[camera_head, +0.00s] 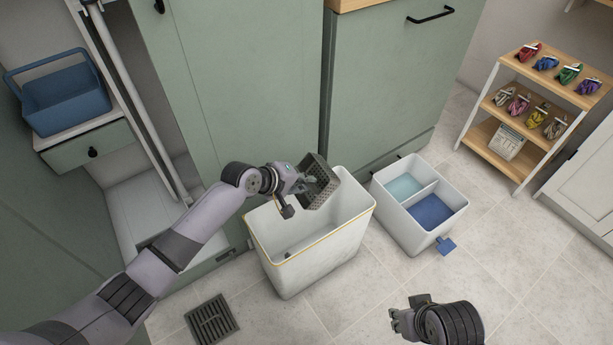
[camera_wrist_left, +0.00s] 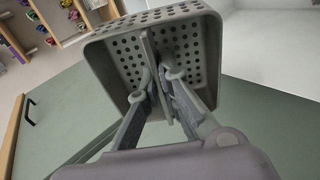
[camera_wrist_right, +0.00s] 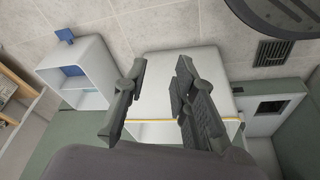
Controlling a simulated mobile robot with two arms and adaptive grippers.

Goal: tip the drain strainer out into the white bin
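The drain strainer (camera_head: 318,184) is a grey perforated square basket. My left gripper (camera_head: 308,182) is shut on it and holds it tilted above the white bin (camera_head: 325,255). In the left wrist view the fingers (camera_wrist_left: 160,85) pinch a rib inside the strainer (camera_wrist_left: 205,45), and its holed walls show. The bin has a yellow line along its rim and stands on the floor; a small dark thing shows inside, too small to name. My right gripper (camera_head: 397,320) is empty, low at the front right. In the right wrist view its fingers (camera_wrist_right: 158,75) are apart, with the bin (camera_wrist_right: 155,100) beyond.
A two-part white hamper (camera_head: 388,215) with blue contents stands right of the bin, a blue tag at its side. A floor drain grate (camera_head: 211,320) lies left of the bin. Green cabinets (camera_head: 240,80) stand close behind. A shelf (camera_head: 517,110) with colourful bundles is at right.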

